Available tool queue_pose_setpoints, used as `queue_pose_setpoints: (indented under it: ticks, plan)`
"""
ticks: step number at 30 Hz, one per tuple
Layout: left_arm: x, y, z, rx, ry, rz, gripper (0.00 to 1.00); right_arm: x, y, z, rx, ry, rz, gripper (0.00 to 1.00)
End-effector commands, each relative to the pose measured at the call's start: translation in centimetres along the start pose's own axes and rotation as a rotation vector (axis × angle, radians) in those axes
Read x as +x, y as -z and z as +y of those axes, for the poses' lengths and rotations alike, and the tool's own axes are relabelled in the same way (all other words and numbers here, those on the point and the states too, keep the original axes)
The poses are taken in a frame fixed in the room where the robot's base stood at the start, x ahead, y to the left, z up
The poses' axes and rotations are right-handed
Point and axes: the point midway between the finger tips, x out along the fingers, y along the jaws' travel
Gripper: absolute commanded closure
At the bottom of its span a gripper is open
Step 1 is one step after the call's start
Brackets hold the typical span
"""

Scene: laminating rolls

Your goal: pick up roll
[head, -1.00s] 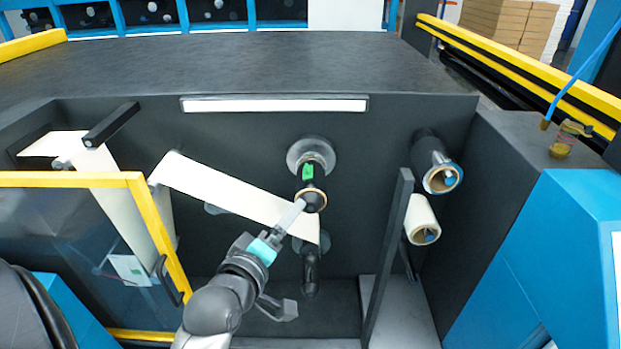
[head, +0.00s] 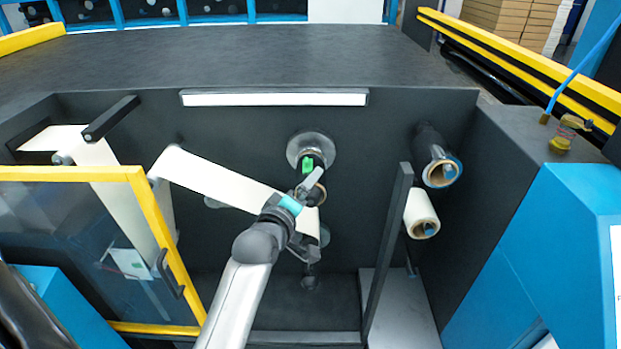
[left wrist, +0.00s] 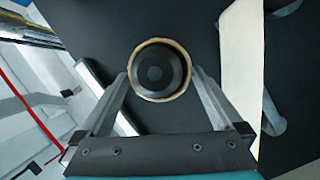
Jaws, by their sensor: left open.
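A nearly bare roll core (head: 318,196) with a tan cardboard rim sits on a black spindle in the dark wall recess. In the left wrist view the core's round end (left wrist: 159,70) faces me, with a black hub inside the tan ring. My left gripper (head: 316,208) is open in front of it, partly covering it in the head view. In the left wrist view the fingers (left wrist: 160,76) stand on either side of the core, with the left fingertip close to its rim. Whether they touch it I cannot tell. My right gripper is not in view.
A white web (head: 210,180) runs from the left toward the spindle. A yellow-framed clear door (head: 160,245) stands at the left.

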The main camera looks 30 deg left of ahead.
Motion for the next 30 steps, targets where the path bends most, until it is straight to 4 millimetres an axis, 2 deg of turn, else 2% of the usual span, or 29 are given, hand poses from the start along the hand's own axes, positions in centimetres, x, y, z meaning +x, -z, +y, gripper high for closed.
queue_pose_setpoints:
  ticks: [3, 9, 19, 30]
  plan:
    - [1.6, 0.2, 0.1, 0.002, -0.002, 0.001, 0.00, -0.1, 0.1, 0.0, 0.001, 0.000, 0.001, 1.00]
    - [3.6, 0.2, -0.1, 0.001, -0.001, 0.001, 0.00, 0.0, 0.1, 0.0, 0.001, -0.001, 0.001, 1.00]
    - [4.0, 0.2, -0.1, 0.001, -0.001, 0.001, 0.00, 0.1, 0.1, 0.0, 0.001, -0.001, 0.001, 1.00]
    - [4.0, 0.2, -0.1, 0.001, 0.000, 0.001, 0.41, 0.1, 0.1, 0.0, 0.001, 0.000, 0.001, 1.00]
